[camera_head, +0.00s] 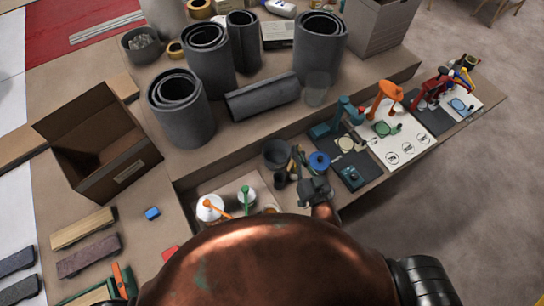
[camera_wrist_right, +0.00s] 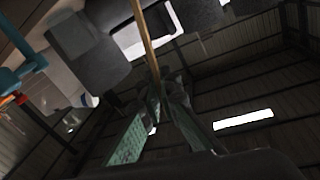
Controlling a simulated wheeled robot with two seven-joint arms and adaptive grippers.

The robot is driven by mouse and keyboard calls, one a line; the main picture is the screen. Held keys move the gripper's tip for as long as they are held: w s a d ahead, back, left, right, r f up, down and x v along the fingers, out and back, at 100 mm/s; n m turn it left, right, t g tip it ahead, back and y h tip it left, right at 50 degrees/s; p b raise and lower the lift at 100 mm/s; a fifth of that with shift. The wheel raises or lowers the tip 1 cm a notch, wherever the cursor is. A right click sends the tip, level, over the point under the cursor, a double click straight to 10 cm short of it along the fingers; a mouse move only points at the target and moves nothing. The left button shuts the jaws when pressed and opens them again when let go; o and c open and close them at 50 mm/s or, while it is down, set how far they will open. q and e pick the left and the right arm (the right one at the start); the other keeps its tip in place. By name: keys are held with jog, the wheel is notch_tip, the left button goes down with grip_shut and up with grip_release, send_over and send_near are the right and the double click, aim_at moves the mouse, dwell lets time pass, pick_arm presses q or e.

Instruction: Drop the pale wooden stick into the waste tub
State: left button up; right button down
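The pale wooden stick (camera_wrist_right: 146,38) runs up from between the fingertips of my right gripper (camera_wrist_right: 158,88) in the right wrist view. The fingers are closed together on its lower end. In the head view my right gripper (camera_head: 314,188) is over the near edge of the bench, and a short tan piece shows beside it. A dark open tub (camera_head: 277,152), which may be the waste tub, stands just up and left of the gripper. The stick's position over or beside this tub is hard to tell. My left gripper is not in view.
A smaller dark cup (camera_head: 279,180) and a blue roll (camera_head: 319,161) stand close to the gripper. White pots (camera_head: 211,207) with coloured handles are to the left. Several grey rolls (camera_head: 181,107) and a cardboard box (camera_head: 98,147) stand behind. A clear cup (camera_head: 316,88) is further back.

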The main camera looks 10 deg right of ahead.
jog(key=w+a+f+n+g+y+b, duration=0.1)
jog(key=w+f+y, duration=0.1)
jog(key=w+f, duration=0.45)
jog(key=w+a+f+n+y+b, duration=0.15)
jog(key=w+f, duration=0.25)
jog(key=w, duration=0.6)
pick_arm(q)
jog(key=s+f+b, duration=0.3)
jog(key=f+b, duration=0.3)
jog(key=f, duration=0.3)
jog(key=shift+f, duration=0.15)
pick_arm(e)
jog(key=f, duration=0.5)
jog(key=shift+d+f, duration=0.25)
jog(key=c, duration=2.1)
grip_release()
jog(key=v, duration=1.2)
